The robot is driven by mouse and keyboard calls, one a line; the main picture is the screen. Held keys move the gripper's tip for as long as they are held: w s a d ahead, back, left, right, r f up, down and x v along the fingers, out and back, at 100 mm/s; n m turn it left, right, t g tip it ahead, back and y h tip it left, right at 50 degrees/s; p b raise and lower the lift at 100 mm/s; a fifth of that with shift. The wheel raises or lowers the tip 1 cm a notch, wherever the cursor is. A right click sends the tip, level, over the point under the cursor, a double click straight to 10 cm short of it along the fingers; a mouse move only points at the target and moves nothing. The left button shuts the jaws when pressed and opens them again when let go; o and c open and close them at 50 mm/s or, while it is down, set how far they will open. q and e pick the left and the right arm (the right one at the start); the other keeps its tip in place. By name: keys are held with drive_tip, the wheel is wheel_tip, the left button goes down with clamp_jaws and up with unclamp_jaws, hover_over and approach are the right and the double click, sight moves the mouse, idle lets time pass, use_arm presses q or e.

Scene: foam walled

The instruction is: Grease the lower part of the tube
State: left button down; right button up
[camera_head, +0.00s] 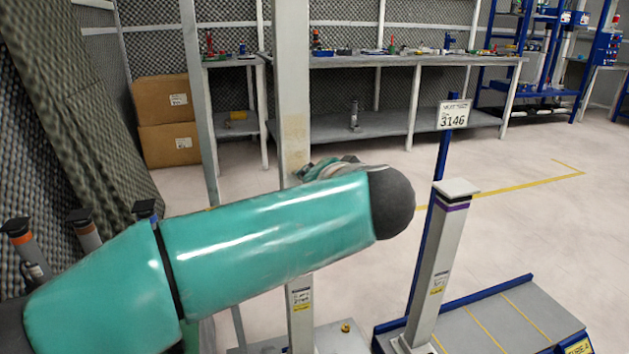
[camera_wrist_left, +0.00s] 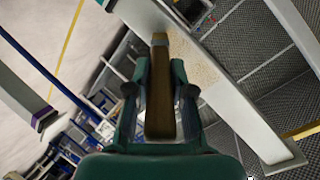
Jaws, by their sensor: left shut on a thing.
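The tube (camera_head: 292,70) is a tall white upright post near the middle of the head view, with a brownish smeared patch partway up. It also shows in the left wrist view as a slanted pale beam (camera_wrist_left: 235,105) with the speckled patch on it. My left gripper (camera_wrist_left: 160,88) is shut on a brown brush (camera_wrist_left: 159,115), whose tip points at the tube beside the patch. I cannot tell whether the tip touches. In the head view my teal left arm hides most of this gripper and part of the tube. My right gripper is not in view.
A shorter post (camera_head: 438,260) with a white cap and purple band stands right on a blue-edged platform (camera_head: 500,318). A numbered sign (camera_head: 453,115) stands behind it. Cardboard boxes (camera_head: 165,120) and a workbench (camera_head: 400,61) are at the back. The floor between is open.

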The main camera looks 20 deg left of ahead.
use_arm(q)
drive_tip(key=shift+s+r+p, duration=0.1)
drive_tip(key=shift+r+p, duration=1.45)
drive_tip(key=shift+r, duration=0.5)
drive_tip(key=shift+r+p, duration=3.3)
drive_tip(key=shift+r, duration=0.65)
drive_tip(key=shift+f+b, duration=5.85)
drive_tip(key=shift+f, duration=0.25)
drive_tip(key=shift+d+r, duration=0.1)
drive_tip(key=shift+s+d, duration=0.45)
drive_tip(key=shift+s, duration=0.2)
drive_tip(key=shift+s+d, duration=0.4)
drive_tip(key=shift+s, duration=0.2)
drive_tip(key=shift+s+d, duration=0.4)
drive_tip(key=shift+s, duration=0.2)
drive_tip(key=shift+s+d, duration=0.35)
drive_tip(key=shift+s, duration=0.25)
